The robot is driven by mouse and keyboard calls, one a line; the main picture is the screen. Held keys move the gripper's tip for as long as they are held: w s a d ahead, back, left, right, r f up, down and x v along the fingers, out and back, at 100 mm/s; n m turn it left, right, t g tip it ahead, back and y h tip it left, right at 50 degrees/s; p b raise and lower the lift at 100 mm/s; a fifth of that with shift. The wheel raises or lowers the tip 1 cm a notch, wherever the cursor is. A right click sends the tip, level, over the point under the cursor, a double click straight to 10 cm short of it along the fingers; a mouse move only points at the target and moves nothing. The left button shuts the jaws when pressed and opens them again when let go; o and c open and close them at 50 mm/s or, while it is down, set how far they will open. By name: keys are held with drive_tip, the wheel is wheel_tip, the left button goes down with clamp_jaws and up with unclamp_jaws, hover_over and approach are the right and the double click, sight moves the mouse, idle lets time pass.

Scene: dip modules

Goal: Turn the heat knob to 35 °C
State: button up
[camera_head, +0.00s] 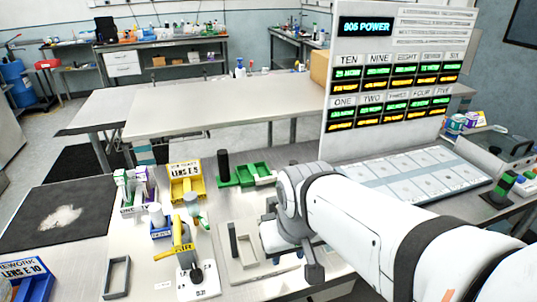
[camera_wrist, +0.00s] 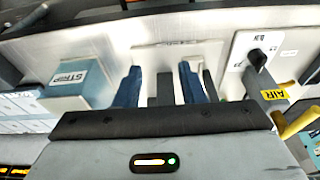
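I cannot make out a knob marked with a temperature in either view. A black knob (camera_wrist: 258,57) sits on a white plate (camera_wrist: 240,50) at the upper right of the wrist view; its lettering is too small to read surely. The plate also shows at the front of the bench in the head view (camera_head: 205,291), beside a yellow AIR handle (camera_head: 181,248). My gripper (camera_wrist: 160,72) has its two blue fingers apart, with dark grey upright pieces between them; I cannot tell if they touch. In the head view my arm hides most of the gripper.
A pale tray (camera_head: 222,228) with a dark upright bar (camera_head: 233,242) lies beside my gripper. A blue STRIP box (camera_wrist: 80,80) shows in the wrist view. A yellow LENS bin (camera_head: 187,190) and green bins (camera_head: 240,176) stand behind. A tall display panel (camera_head: 350,60) stands at the right.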

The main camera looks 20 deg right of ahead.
drive_tip(key=shift+o, duration=0.3)
drive_tip(key=shift+s+d, duration=0.1)
